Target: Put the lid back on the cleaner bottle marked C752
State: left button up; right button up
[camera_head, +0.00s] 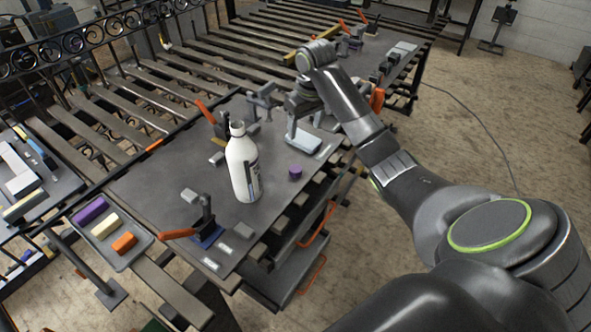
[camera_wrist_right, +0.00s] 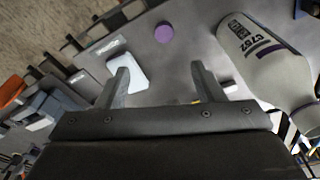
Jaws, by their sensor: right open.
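The white cleaner bottle (camera_head: 242,168) stands upright on the dark worktable, its narrow neck uncapped. In the right wrist view the bottle (camera_wrist_right: 262,50) shows the mark C752 on its label. A small round purple lid (camera_head: 295,173) lies on the table to the right of the bottle, apart from it. In the right wrist view the lid (camera_wrist_right: 164,33) lies beyond the fingertips, between their lines. My right gripper (camera_wrist_right: 160,75) is open and empty above the table, behind the lid in the head view. My left gripper is not in view.
A pale flat block (camera_head: 303,140) lies under my right gripper. Clamps with orange handles (camera_head: 178,234) stand along the table edges. A tray (camera_head: 122,262) with purple, yellow and orange blocks is at front left. Bare tabletop (camera_head: 155,180) lies left of the bottle.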

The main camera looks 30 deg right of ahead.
jog(key=shift+f, duration=0.15)
jog(key=b, duration=0.6)
send_near(296, 169)
jog(key=f, duration=0.1)
jog(key=f+p, duration=0.1)
jog(key=f, duration=0.1)
jog(key=shift+w+d+p, duration=0.2)
jog(key=shift+d+p, duration=0.1)
jog(key=shift+d, duration=0.05)
jog(key=shift+f, duration=0.35)
jog(key=f, duration=0.2)
jog(key=w+f+p, duration=0.1)
jog(key=f, duration=0.1)
jog(key=shift+a, duration=0.4)
jog(key=shift+f, duration=0.55)
jog(key=shift+c, duration=0.4)
jog(key=c, duration=1)
